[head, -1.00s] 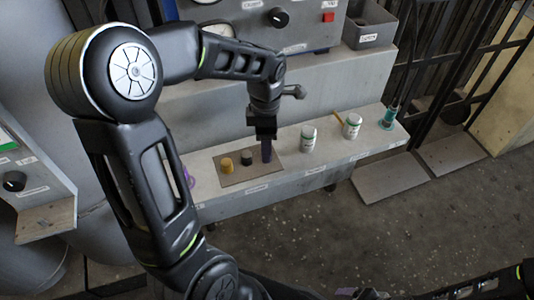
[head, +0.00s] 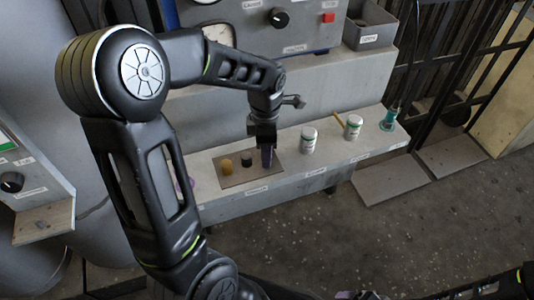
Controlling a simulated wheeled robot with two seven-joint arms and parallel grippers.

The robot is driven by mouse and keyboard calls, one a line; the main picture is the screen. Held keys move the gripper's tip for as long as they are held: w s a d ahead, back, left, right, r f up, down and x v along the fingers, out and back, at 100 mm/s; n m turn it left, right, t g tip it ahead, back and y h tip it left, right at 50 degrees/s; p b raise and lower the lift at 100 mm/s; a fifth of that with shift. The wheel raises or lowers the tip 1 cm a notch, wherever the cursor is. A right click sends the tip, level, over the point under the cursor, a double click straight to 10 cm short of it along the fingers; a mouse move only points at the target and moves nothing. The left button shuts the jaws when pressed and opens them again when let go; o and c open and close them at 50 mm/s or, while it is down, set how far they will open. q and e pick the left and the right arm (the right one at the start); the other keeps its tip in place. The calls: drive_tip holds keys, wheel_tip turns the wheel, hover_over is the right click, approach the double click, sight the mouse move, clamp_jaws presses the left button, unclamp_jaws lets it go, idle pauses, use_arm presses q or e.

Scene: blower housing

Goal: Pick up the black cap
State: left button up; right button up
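The black cap (head: 247,158) is a small dark cylinder standing on a grey-brown mat (head: 232,183) on the bench. A yellow cap (head: 226,166) stands on the mat to its left. My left gripper (head: 267,165) points down over the right part of the mat, just right of the black cap and apart from it in the picture. Its fingers look dark purple and are seen nearly edge-on, so their opening is unclear. My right gripper (head: 362,295) shows only partly at the bottom edge, and its fingers cannot be made out.
Two white jars (head: 309,140) (head: 353,127) stand right of the mat, with a teal spool-like item (head: 388,120) farther right. A control panel with a black knob (head: 280,17) and a grey bin (head: 369,27) are behind. The bench's front edge (head: 290,185) drops to the floor.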

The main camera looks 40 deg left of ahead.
use_arm(q)
clamp_jaws()
idle(0.4)
wheel_tip(320, 180, up, 10)
drive_tip(key=shift+p, duration=1.2)
drive_tip(key=shift+w+d+r+m, duration=0.1)
drive_tip(key=shift+w+d+m, duration=0.15)
drive_tip(key=shift+w+m, duration=0.25)
drive_tip(key=w+d+r+m, duration=0.2)
drive_tip(key=w+d+m, duration=0.3)
drive_tip(key=m, duration=0.7)
drive_tip(key=w+d+r+m, duration=0.1)
drive_tip(key=w+d+m, duration=0.5)
drive_tip(key=m, duration=0.6)
drive_tip(key=shift+w+d+r, duration=0.25)
drive_tip(key=shift+d+r, duration=0.15)
drive_tip(key=shift+d, duration=0.15)
